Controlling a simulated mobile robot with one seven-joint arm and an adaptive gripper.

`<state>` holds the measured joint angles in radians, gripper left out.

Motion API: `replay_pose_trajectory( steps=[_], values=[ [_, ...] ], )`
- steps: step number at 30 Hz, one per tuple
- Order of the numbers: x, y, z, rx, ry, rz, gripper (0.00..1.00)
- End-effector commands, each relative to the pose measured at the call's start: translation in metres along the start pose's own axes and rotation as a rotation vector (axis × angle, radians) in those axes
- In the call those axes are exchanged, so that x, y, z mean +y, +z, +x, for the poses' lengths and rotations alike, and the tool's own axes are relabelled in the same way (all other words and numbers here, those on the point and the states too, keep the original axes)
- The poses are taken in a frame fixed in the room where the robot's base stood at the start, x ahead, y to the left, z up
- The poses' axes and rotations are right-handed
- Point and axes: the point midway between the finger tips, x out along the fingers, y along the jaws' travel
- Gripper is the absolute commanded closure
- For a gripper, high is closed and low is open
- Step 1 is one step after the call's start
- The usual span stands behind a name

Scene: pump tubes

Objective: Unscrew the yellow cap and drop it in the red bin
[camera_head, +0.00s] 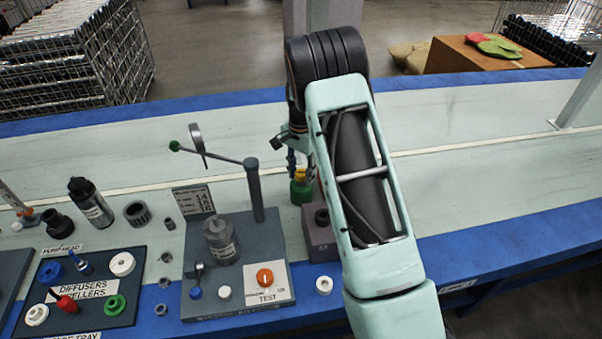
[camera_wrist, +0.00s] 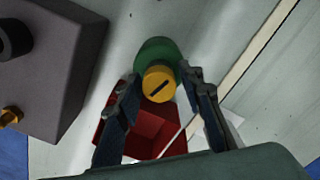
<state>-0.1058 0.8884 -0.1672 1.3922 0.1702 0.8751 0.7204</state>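The yellow cap (camera_wrist: 159,84) has a dark slot across its face and sits on a green body (camera_wrist: 157,52) in the wrist view. In the head view the cap (camera_head: 300,175) is on top of the green body (camera_head: 301,192), on the table beside the grey box. My gripper (camera_wrist: 161,78) has its fingers apart, one on each side of the cap, with what look like narrow gaps; contact is not clear. In the head view my gripper (camera_head: 301,163) points down over the cap. The red bin (camera_wrist: 152,128) shows between the fingers in the wrist view; my arm hides it in the head view.
A purple-grey box (camera_head: 319,237) stands close to the green body; it also fills the left of the wrist view (camera_wrist: 42,60). The test stand (camera_head: 235,265) with an upright post and lever is to the left. Parts trays (camera_head: 80,290) are farther left.

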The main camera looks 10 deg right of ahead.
Motion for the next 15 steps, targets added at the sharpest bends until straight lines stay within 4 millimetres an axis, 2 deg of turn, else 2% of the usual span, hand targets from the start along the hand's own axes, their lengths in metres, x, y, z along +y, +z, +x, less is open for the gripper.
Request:
replay_pose_trajectory(
  steps=[6,15],
  values=[
    [0.0002,-0.0003,-0.0008,0.001,0.002,0.210,0.65],
    [0.0001,-0.0003,-0.0007,0.001,0.001,0.408,0.65]
  ],
)
